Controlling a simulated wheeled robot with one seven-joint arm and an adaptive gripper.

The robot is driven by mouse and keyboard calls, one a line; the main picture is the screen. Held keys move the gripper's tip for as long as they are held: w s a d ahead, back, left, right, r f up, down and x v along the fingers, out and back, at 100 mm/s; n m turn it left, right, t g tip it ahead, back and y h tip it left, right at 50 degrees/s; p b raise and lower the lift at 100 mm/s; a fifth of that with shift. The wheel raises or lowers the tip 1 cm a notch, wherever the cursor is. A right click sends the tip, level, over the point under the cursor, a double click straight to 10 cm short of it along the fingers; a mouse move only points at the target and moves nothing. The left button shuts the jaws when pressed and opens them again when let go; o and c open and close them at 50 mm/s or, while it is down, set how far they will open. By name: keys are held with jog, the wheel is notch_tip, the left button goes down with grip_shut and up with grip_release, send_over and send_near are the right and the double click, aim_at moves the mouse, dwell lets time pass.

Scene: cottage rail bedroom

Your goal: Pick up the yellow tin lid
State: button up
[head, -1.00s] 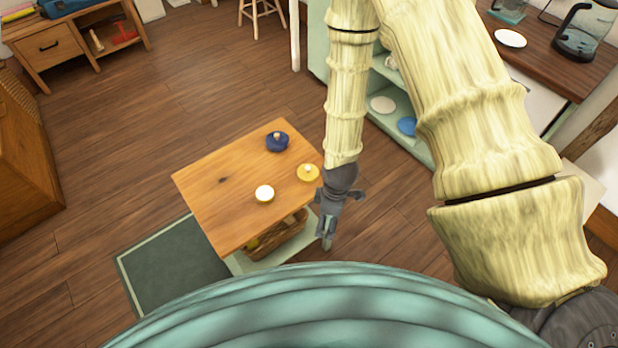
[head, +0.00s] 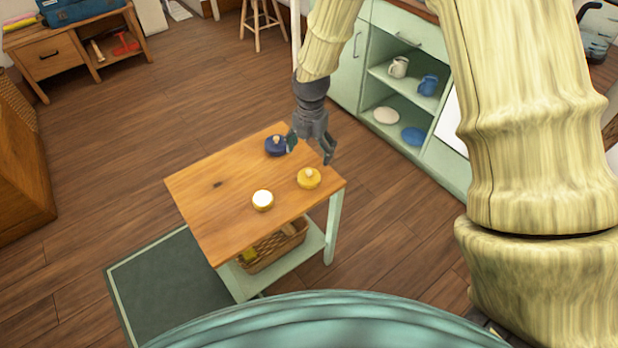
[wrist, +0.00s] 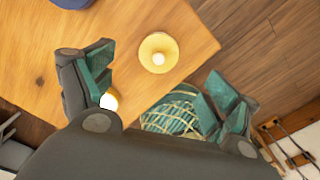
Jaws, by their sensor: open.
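The yellow tin lid (head: 309,178) is a round disc with a pale knob, lying near the right corner of the wooden table top (head: 215,195). It also shows in the wrist view (wrist: 159,53), above the gap between the fingers. My gripper (head: 309,155) is open and empty, above the table's far right edge, close to the yellow lid and apart from it. In the wrist view my gripper's fingers (wrist: 155,95) are spread wide. A dark blue lid (head: 276,146) with a knob lies just left of my gripper, partly hidden by a finger.
A white-topped round tin (head: 263,200) stands left of the yellow lid. A wicker basket (head: 275,246) sits on the shelf below. A green cabinet (head: 375,75) holding jugs and plates stands beyond the table at the right. The left part of the table top is clear.

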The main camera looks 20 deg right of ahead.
aim_at(309, 171)
notch_tip(309, 171, down, 5)
jog(key=shift+r, duration=0.1)
jog(key=f, duration=0.3)
jog(key=shift+s+a+f, duration=0.2)
jog(key=shift+a+f, duration=0.05)
jog(key=shift+f, duration=0.8)
jog(key=shift+c, duration=0.5)
jog(key=c, duration=0.9)
